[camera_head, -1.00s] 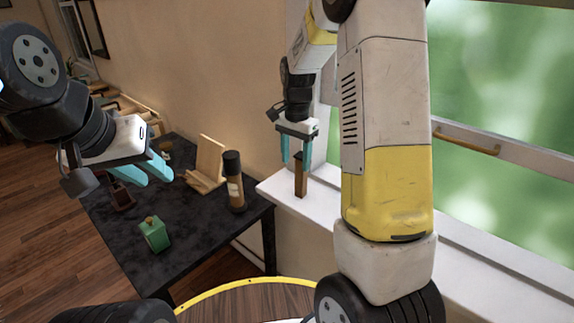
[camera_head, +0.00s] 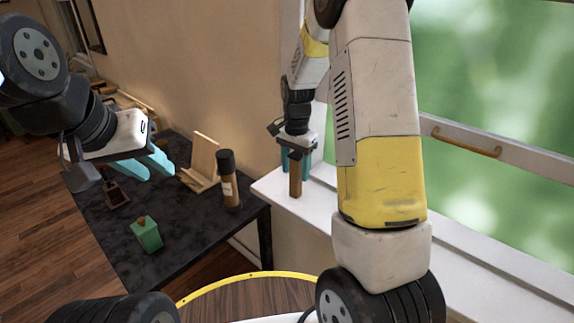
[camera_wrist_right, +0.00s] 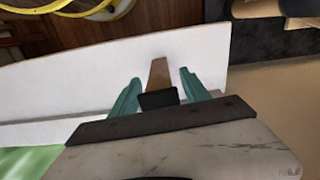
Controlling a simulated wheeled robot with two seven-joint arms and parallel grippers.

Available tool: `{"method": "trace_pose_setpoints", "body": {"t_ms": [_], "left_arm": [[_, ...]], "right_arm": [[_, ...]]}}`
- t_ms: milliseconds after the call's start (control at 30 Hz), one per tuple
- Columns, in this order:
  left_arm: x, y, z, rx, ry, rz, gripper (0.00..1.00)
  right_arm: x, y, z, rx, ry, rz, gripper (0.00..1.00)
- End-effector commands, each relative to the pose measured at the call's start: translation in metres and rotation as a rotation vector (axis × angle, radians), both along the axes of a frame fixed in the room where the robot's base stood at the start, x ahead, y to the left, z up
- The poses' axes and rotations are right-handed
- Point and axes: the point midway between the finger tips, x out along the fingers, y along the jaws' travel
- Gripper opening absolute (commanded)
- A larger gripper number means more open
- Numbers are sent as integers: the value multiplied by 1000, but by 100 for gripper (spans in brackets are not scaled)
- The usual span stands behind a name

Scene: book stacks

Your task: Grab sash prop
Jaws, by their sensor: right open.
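The sash prop (camera_head: 295,178) is a short brown wooden post with a dark top, standing upright on the white window sill. My right gripper (camera_head: 296,165) is open, pointing down at the prop, with its teal fingers on either side of the upper part. In the right wrist view the prop (camera_wrist_right: 159,76) stands between the two fingertips (camera_wrist_right: 158,86), with gaps visible on both sides. My left gripper (camera_head: 156,166) is at the left, above the dark table, with its teal fingers apart and nothing seen between them.
The white sill (camera_head: 470,270) runs along the window, which has a wooden handle (camera_head: 466,142). A round wooden top with a yellow rim (camera_head: 255,298) is in front.

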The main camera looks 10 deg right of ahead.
Motion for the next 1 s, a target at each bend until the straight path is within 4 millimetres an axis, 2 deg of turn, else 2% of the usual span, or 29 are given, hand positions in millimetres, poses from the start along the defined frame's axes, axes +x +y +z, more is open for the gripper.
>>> {"method": "trace_pose_setpoints", "body": {"t_ms": [100,200,433,700,1000], "left_arm": [[0,0,0,0,0,0,33],[0,0,0,0,0,0,33],[0,0,0,0,0,0,33],[0,0,0,0,0,0,33],[0,0,0,0,0,0,33]], "right_arm": [[0,0,-17,0,1,0,55],[0,1,-24,0,0,1,55],[0,1,-25,0,-1,1,55],[0,0,-25,0,-1,1,2],[1,1,-24,1,-2,1,0]]}}
